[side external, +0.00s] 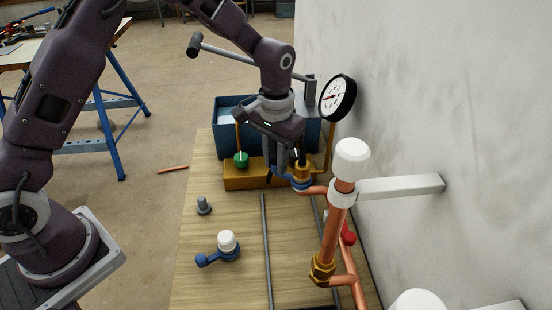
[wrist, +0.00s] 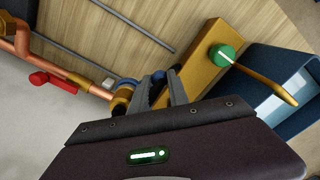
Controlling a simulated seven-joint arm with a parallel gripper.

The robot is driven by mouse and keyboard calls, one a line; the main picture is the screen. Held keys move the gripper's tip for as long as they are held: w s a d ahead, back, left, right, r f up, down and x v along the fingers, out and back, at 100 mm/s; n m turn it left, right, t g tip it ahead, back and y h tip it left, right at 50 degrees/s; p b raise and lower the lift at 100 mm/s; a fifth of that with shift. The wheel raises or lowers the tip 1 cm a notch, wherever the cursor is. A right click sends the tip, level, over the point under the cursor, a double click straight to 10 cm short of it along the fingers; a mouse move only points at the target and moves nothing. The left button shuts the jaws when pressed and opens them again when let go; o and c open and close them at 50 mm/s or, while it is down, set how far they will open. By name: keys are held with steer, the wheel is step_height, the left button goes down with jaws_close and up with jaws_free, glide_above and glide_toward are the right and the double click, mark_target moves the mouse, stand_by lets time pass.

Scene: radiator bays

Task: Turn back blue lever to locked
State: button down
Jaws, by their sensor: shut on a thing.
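The blue lever (side external: 293,182) sits on a brass valve (side external: 303,171) on the copper pipe by the wall. In the wrist view, the blue lever (wrist: 128,82) shows beside the brass valve (wrist: 121,98), and part of it lies at the fingertips. My gripper (side external: 284,168) reaches down over it, and its fingers (wrist: 161,85) are shut on the lever. The fingers hide much of the lever, so I cannot tell its exact angle.
A brass block with a green knob (side external: 241,160) stands close left of my gripper, before a blue bin (side external: 226,108). A gauge (side external: 338,98) is at the wall. A loose blue lever with white cap (side external: 227,241), a bolt (side external: 204,205) and grey rods (side external: 266,240) lie on the bench.

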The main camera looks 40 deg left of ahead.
steer(key=shift+r, duration=0.1)
stand_by(0.6)
steer(key=shift+s+d+n, duration=0.7)
steer(key=shift+n, duration=1.25)
steer(key=shift+s+d+n, duration=0.65)
steer(key=shift+d+n, duration=0.1)
steer(key=shift+n, duration=1.15)
steer(key=shift+s+d+n, duration=0.7)
steer(key=shift+n, duration=1.25)
steer(key=shift+d+n, duration=0.15)
steer(key=shift+n, duration=0.15)
steer(key=c, duration=1.5)
jaws_free()
steer(key=shift+s, duration=0.1)
steer(key=shift+c, duration=0.2)
step_height(320, 180, up, 7)
